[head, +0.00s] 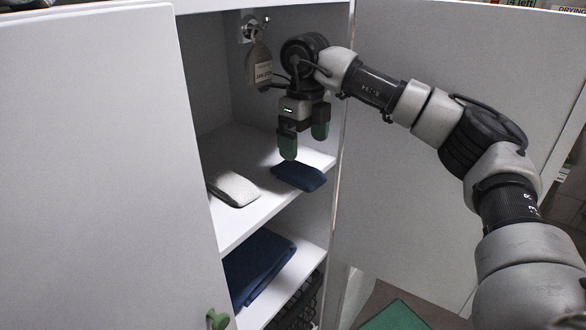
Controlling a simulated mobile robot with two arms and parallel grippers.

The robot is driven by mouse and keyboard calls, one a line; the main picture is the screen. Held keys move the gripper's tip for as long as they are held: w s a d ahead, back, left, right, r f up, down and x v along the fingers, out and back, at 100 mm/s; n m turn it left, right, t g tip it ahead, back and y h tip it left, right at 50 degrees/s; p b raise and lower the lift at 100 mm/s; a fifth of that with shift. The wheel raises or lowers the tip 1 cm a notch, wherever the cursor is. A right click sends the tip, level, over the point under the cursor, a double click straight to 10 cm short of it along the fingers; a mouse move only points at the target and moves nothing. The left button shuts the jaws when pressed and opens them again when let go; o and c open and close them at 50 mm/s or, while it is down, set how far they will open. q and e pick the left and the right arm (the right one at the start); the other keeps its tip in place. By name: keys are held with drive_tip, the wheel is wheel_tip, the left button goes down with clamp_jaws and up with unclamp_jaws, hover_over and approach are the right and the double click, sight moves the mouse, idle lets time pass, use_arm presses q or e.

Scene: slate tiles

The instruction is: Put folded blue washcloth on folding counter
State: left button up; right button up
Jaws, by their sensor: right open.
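A small folded blue washcloth (300,176) lies flat on the upper shelf (262,211) of a white cabinet, near the shelf's right end. My right gripper (304,146) points down inside the cabinet, just above the washcloth in the picture. Its green-tipped fingers are apart with nothing between them. I cannot tell the exact height of the gap to the cloth. My left gripper is not in view. I cannot make out the folding counter in this view.
A light grey folded cloth (233,188) lies left of the washcloth. Open doors (100,170) flank the opening.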

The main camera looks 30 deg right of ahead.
sight(304, 171)
drive_tip(key=shift+d+f, duration=0.1)
drive_tip(key=shift+f, duration=0.85)
drive_tip(key=shift+s+f+p, duration=0.15)
drive_tip(key=shift+f+p, duration=0.45)
drive_tip(key=shift+f, duration=0.05)
drive_tip(key=f, duration=0.1)
drive_tip(key=f+p, duration=0.1)
drive_tip(key=f, duration=0.1)
drive_tip(key=shift+s+a+f, duration=0.15)
drive_tip(key=shift+a+f, duration=0.05)
drive_tip(key=shift+f, duration=0.4)
drive_tip(key=shift+c, duration=0.4)
drive_tip(key=c, duration=1)
drive_tip(key=shift+r, duration=0.1)
